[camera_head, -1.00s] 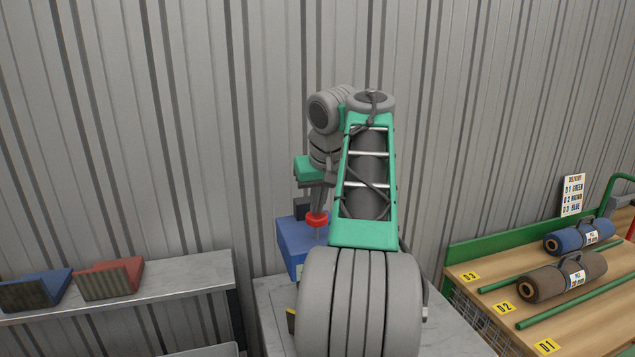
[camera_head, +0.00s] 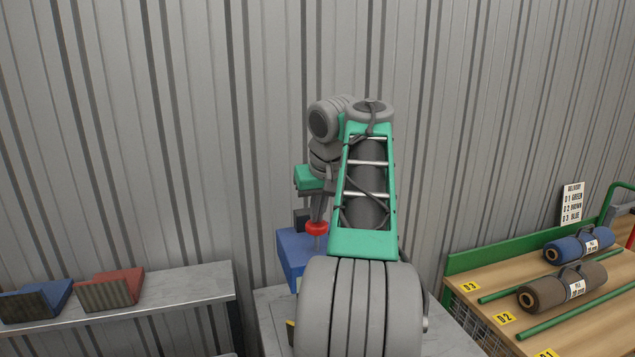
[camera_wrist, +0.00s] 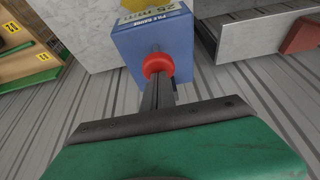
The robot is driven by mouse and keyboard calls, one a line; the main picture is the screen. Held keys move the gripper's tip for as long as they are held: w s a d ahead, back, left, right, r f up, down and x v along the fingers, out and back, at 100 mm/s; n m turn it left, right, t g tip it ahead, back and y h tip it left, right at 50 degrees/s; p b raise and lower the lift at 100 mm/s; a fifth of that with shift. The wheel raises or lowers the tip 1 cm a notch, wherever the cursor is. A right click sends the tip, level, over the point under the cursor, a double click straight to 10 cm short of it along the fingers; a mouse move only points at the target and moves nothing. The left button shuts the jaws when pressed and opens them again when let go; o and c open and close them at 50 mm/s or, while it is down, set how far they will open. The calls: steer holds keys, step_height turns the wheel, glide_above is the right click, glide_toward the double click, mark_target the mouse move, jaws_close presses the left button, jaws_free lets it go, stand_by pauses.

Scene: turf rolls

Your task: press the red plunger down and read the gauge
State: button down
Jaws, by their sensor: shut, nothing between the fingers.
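The red plunger (camera_head: 316,228) stands on a thin rod above the blue gauge box (camera_head: 296,255). In the wrist view the red plunger (camera_wrist: 158,64) shows at the fingertips, in front of the blue box (camera_wrist: 180,42), which bears a label reading "PILE GAUGE" and a yellow "25 mm" mark. My gripper (camera_head: 318,218) is shut and empty, pointing down with its tips at the top of the plunger. In the wrist view my gripper (camera_wrist: 158,80) also meets the plunger; whether it presses is unclear. A length of rod shows below the red knob.
A grey bench (camera_head: 272,310) carries the box. A shelf (camera_head: 190,290) at left holds a blue brush-like block (camera_head: 38,300) and a red one (camera_head: 110,290). At right, a wooden rack (camera_head: 480,318) holds blue (camera_head: 578,246) and brown (camera_head: 562,287) rolls. A corrugated wall stands behind.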

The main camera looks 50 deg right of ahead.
step_height(320, 180, up, 13)
steer(key=p, duration=1.2)
steer(key=shift+p, duration=0.3)
steer(key=shift+r, duration=0.1)
steer(key=w+a+f+n+y, duration=0.15)
steer(key=a+f, duration=0.25)
steer(key=a, duration=0.8)
steer(key=w+a+f+n+y, duration=0.1)
steer(key=a+f+n, duration=0.15)
steer(key=a, duration=1.05)
steer(key=s+a+f+n, duration=0.1)
steer(key=s+a+f, duration=0.9)
steer(key=f, duration=0.3)
steer(key=shift+a+f+n, duration=0.35)
steer(key=shift+a+n, duration=0.05)
steer(key=shift+a, duration=0.4)
